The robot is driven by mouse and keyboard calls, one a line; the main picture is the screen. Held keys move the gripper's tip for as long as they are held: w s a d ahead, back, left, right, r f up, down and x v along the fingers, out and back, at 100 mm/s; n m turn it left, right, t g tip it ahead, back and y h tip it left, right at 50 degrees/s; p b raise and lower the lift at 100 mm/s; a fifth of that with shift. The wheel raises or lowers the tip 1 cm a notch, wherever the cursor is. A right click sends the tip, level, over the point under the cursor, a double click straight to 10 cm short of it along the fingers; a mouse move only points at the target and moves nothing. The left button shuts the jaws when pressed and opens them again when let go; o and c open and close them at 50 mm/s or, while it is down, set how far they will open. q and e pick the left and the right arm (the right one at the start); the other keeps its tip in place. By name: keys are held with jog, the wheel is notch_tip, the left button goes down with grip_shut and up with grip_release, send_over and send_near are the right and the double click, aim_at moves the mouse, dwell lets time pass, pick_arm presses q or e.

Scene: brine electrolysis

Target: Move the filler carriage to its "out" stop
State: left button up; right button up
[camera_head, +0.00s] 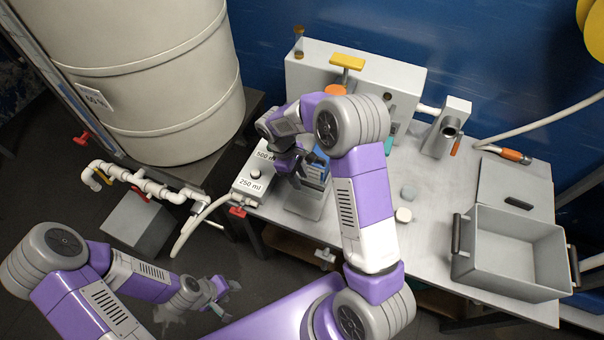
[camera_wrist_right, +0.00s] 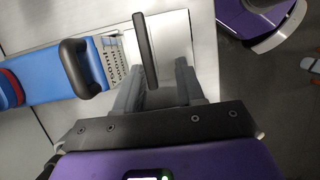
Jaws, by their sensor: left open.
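My right gripper (camera_head: 291,163) is low beside the white box with "500 ml" and "250 ml" labels (camera_head: 250,188). A blue block (camera_head: 318,161) stands just to its right. A pale plate (camera_head: 305,204) lies in front; I cannot tell for sure whether it belongs to the filler carriage. In the right wrist view, the fingers of my right gripper (camera_wrist_right: 158,85) are apart, with a dark upright bar (camera_wrist_right: 144,45) between them. I cannot tell whether they touch it. The blue block (camera_wrist_right: 45,84) with a dark handle is at left. My left gripper (camera_head: 218,290) is open and empty, low over the floor.
The metal table (camera_head: 440,190) holds a grey open bin (camera_head: 510,262) at right and a grey upright panel (camera_head: 400,75) at the back. A large tank (camera_head: 150,80) and white pipes (camera_head: 150,186) stand at left. Small round pieces (camera_head: 403,215) lie mid-table.

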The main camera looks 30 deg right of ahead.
aim_at(309, 184)
jog(key=shift+w+d+r+h, duration=0.3)
jog(key=shift+w+d+r, duration=0.25)
jog(key=shift+r, duration=0.2)
jog(key=b+x, duration=0.1)
jog(key=x, duration=0.6)
jog(key=shift+s+d+f, duration=0.1)
jog(key=shift+s, duration=0.1)
grip_shut()
